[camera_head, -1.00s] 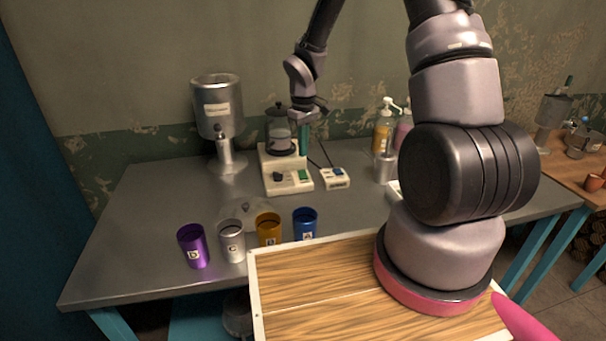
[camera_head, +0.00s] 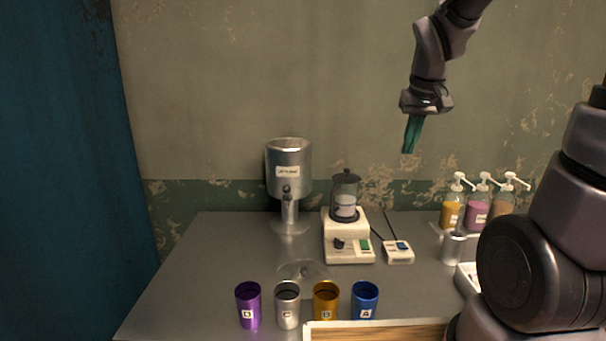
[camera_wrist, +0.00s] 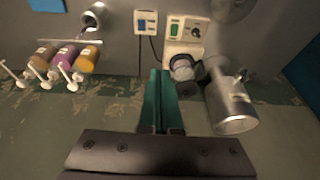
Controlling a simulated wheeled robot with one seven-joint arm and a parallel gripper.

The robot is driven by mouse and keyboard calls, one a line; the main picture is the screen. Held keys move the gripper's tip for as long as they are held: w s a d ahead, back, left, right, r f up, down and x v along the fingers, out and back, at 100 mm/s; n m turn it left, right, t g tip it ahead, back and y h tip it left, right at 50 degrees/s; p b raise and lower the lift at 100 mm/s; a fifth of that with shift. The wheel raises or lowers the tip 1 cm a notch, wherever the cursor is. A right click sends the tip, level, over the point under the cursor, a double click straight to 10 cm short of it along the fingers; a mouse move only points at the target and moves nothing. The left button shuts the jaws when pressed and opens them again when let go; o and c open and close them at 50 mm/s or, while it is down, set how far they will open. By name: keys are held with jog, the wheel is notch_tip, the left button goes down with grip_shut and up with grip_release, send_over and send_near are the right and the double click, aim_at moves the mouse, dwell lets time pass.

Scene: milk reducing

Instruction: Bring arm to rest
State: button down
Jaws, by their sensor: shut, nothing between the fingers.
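My gripper (camera_head: 411,134) hangs in the air above the table's back part, pointing down, to the right of and well above the glass jar. Its teal fingers are together with nothing between them. In the wrist view the shut fingers (camera_wrist: 160,100) point toward the table, apart from everything. My arm's upper links run out of the top of the head view.
A metal dispenser (camera_head: 289,170), a white device (camera_head: 348,250) with a glass jar (camera_head: 345,195), and a small control box (camera_head: 398,252) stand on the grey table (camera_head: 215,260). Purple (camera_head: 248,305), silver (camera_head: 287,305), orange (camera_head: 326,300) and blue (camera_head: 365,300) cups line the front. Pump bottles (camera_head: 477,208) stand right.

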jog(key=s+r+m+t+y, duration=0.2)
jog(key=s+r+m+t, duration=0.1)
jog(key=s+r, duration=0.6)
jog(key=s+m, duration=0.1)
jog(key=s, duration=0.2)
jog(key=shift+s+d, duration=0.2)
jog(key=shift+s, duration=0.2)
jog(key=c, duration=1.5)
grip_release()
jog(key=shift+c, duration=0.2)
